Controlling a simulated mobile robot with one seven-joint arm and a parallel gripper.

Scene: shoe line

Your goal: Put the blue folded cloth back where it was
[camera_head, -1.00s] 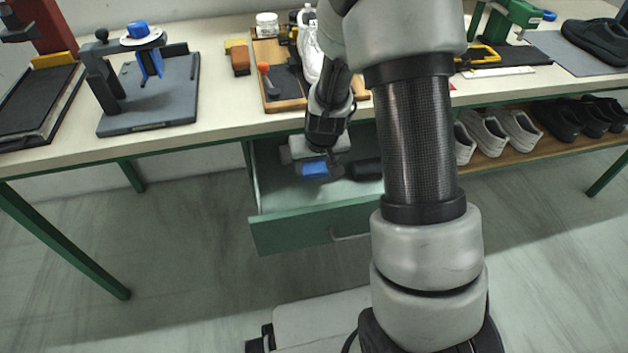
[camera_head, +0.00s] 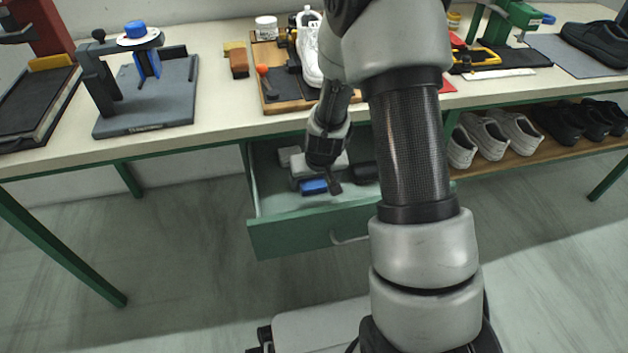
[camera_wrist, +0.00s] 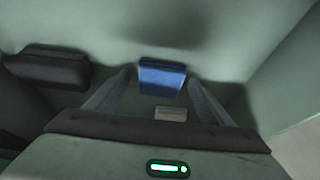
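The blue folded cloth (camera_head: 314,187) is in the open green drawer (camera_head: 290,240) under the bench. In the wrist view the cloth (camera_wrist: 162,78) lies between the two fingertips, with a narrow gap at the left finger and little or none at the right. My gripper (camera_wrist: 159,76) reaches down into the drawer with its fingers spread. In the head view my gripper (camera_head: 325,184) is just above and behind the cloth, and my arm hides part of the drawer. Whether the cloth lies flat on the drawer floor is hard to tell.
A black case (camera_wrist: 47,70) lies in the drawer beside my gripper. A small pale block (camera_wrist: 171,113) is near the cloth. The drawer walls stand close around my gripper. The bench top (camera_head: 215,105) above carries a wooden board, a white shoe and tools.

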